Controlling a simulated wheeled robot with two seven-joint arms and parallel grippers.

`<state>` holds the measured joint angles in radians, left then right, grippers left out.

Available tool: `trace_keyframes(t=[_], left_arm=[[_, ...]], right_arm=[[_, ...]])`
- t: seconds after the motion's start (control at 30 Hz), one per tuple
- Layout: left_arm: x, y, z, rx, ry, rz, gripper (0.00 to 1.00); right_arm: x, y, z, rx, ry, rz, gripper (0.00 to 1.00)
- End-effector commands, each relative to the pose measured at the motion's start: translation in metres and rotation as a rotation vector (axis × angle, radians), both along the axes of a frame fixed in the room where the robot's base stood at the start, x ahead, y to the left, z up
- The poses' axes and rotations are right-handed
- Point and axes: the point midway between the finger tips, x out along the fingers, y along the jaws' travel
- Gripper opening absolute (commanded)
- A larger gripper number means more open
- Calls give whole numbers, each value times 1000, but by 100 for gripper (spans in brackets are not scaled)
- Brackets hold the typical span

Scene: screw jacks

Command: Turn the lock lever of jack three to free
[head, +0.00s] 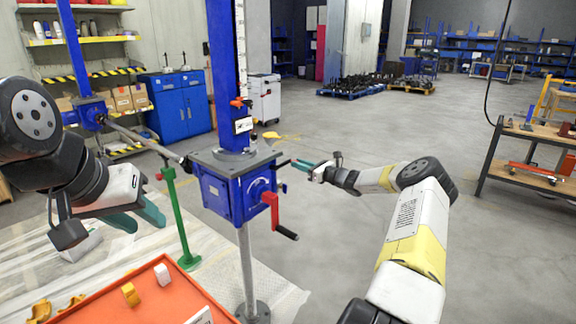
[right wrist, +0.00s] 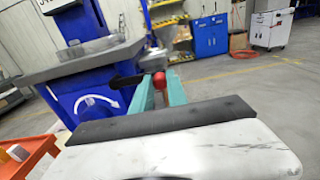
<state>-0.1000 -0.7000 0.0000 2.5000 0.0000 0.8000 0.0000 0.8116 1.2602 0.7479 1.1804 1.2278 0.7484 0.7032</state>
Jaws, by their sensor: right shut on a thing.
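The nearest jack has a blue column, a blue gearbox (head: 232,190) with a white curved arrow, and a red crank (head: 271,210) with a black handle. Its number is not readable, so I cannot tell whether it is jack three. In the right wrist view, a black lever (right wrist: 128,81) with a red knob (right wrist: 159,79) sticks out from the gearbox. My right gripper (head: 299,165) is at the gearbox's right side, its teal fingers (right wrist: 160,93) shut on the lever at its red-knobbed end. My left gripper (head: 141,220) is open and empty, left of the jack.
An orange tray (head: 95,312) with small yellow and white parts lies at the front left. A second blue jack (head: 90,110) stands behind, joined by a shaft (head: 150,143). A green post (head: 179,220) stands under the shaft. The floor to the right is clear up to a workbench (head: 530,137).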

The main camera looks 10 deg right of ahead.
Motion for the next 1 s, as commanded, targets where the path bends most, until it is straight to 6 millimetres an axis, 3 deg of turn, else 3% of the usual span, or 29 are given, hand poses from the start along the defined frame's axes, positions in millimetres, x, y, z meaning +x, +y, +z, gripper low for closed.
trace_keyframes(t=[0.67,1.0], left_arm=[[0,0,0,0,0,0,36],[0,0,0,0,0,0,36]], right_arm=[[0,-1,-1,13,10,-1,0],[0,0,-17,153,118,-1,0]])
